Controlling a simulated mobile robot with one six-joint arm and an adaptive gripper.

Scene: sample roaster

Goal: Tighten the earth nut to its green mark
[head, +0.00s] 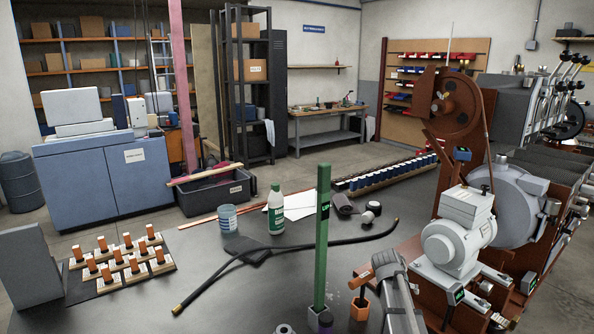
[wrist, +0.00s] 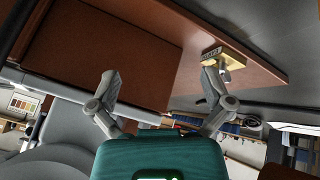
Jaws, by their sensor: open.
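My gripper (wrist: 161,76) is open and empty in the wrist view, its two grey fingers wide apart below a reddish-brown metal panel (wrist: 110,45). A small yellow block (wrist: 225,55) with a dark label strip sits on the brown plate, near the tip of the right finger. A small metal fitting (wrist: 224,72) sticks out from this block and may be the earth nut; the finger partly overlaps it. I cannot tell whether they touch. I cannot make out a green mark on it. In the head view I cannot pick out the nut.
The brown machine with a grey motor (head: 458,242) and belt wheel (head: 455,107) stands at the right. A green post (head: 322,240) rises from the grey bench (head: 225,290). A black cable (head: 290,247), a green-and-white bottle (head: 276,212) and a tray of sample blocks (head: 165,268) are on the bench.

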